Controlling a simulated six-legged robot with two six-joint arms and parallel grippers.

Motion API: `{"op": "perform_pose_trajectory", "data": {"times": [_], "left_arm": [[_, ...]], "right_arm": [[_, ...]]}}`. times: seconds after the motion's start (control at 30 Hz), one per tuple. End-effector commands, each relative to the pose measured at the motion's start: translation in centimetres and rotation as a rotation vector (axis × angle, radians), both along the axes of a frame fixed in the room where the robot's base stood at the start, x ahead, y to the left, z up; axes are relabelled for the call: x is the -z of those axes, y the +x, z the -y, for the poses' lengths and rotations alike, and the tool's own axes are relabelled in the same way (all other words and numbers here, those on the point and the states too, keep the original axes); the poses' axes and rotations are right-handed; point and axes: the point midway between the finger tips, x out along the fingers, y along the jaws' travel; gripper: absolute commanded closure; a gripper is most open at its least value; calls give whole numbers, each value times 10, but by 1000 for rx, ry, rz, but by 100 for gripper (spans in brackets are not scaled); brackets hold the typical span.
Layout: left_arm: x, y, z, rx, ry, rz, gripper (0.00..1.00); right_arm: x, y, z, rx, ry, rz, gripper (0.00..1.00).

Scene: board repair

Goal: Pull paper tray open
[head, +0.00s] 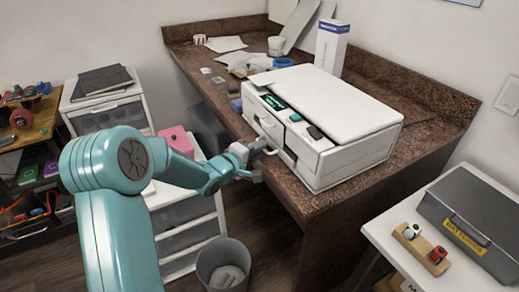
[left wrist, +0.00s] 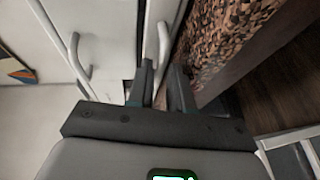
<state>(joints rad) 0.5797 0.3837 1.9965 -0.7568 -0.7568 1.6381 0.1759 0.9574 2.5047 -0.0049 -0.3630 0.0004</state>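The white printer (head: 345,110) sits on the brown speckled desk, its front facing left. The paper tray (head: 284,158) is the lower part of that front, with a pale bar handle. In the left wrist view the tray handle (left wrist: 163,48) stands between the fingers of my left gripper (left wrist: 160,78). A gap seems to show beside the bar, so the fingers look open around it. In the head view my left gripper (head: 262,152) is at the tray front, partly covering the handle. A second handle (left wrist: 78,58) shows to the left in the wrist view. My right gripper is not in view.
The desk (head: 320,200) has its front edge just below the printer. A grey bin (head: 222,268) stands on the floor below my left arm. White drawers (head: 190,235) stand behind the arm. A side table (head: 385,240) with a grey toolbox (head: 475,215) is at the right.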

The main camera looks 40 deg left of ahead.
Motion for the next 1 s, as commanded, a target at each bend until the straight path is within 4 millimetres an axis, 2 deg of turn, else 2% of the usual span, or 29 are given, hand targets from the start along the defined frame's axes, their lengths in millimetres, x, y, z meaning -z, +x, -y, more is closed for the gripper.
{"op": "perform_pose_trajectory", "data": {"times": [0.13,0.37,0.43,1.0], "left_arm": [[2,8,0,0,0,-1,80],[2,8,0,0,0,-1,80],[2,8,0,0,0,-1,99],[2,8,0,0,0,0,100]], "right_arm": [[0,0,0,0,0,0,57],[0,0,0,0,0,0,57],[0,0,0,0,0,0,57],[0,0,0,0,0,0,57]]}}
